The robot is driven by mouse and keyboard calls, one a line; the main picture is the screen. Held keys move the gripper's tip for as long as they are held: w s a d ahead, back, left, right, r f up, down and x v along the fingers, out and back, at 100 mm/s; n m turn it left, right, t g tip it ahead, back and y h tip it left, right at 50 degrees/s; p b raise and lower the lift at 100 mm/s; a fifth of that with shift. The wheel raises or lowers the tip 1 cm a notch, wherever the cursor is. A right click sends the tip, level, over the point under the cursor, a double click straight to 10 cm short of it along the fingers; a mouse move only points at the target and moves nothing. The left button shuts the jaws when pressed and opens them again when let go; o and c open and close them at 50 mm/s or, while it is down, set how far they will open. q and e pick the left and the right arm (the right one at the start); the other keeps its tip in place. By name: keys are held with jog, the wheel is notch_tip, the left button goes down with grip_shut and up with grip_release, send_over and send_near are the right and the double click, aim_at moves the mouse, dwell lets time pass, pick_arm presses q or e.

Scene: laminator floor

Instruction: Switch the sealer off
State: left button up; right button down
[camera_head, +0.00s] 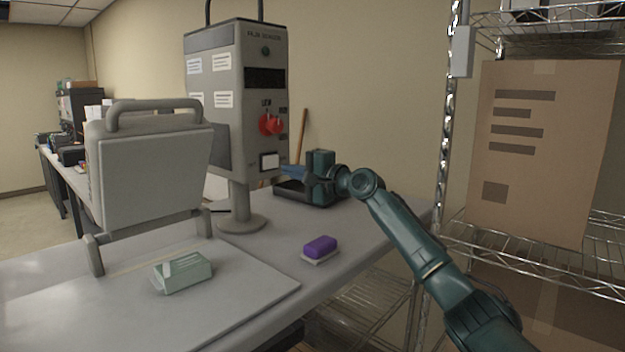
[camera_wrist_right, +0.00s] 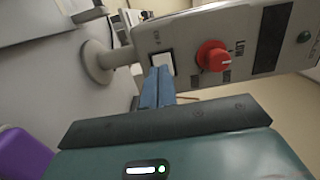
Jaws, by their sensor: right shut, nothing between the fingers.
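A grey control box (camera_head: 236,100) stands on a round-footed post on the table. Its front has a dark display (camera_head: 265,78), a red knob (camera_head: 270,124) and a white switch plate (camera_head: 269,160) low down. The wrist view also shows the red knob (camera_wrist_right: 212,56) and the white switch (camera_wrist_right: 162,63). My right gripper (camera_head: 286,172) is shut and empty, its blue fingers pointing at the box's lower front. In the wrist view the fingertips (camera_wrist_right: 157,73) overlap the switch's edge; I cannot tell whether they touch it. My left gripper is not in view.
A grey machine with a top handle (camera_head: 152,170) stands left of the box. A pale green box (camera_head: 182,272) and a purple block (camera_head: 320,246) lie on the table in front. A wire shelf (camera_head: 535,265) stands right.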

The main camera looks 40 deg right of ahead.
pick_arm(q)
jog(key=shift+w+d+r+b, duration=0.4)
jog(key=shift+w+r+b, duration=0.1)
jog(key=shift+b, duration=0.2)
pick_arm(e)
jog(key=s, duration=0.6)
jog(key=shift+s, duration=0.2)
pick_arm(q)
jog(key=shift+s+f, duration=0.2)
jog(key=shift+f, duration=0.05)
pick_arm(e)
jog(key=shift+r, duration=0.1)
jog(key=shift+d, duration=0.1)
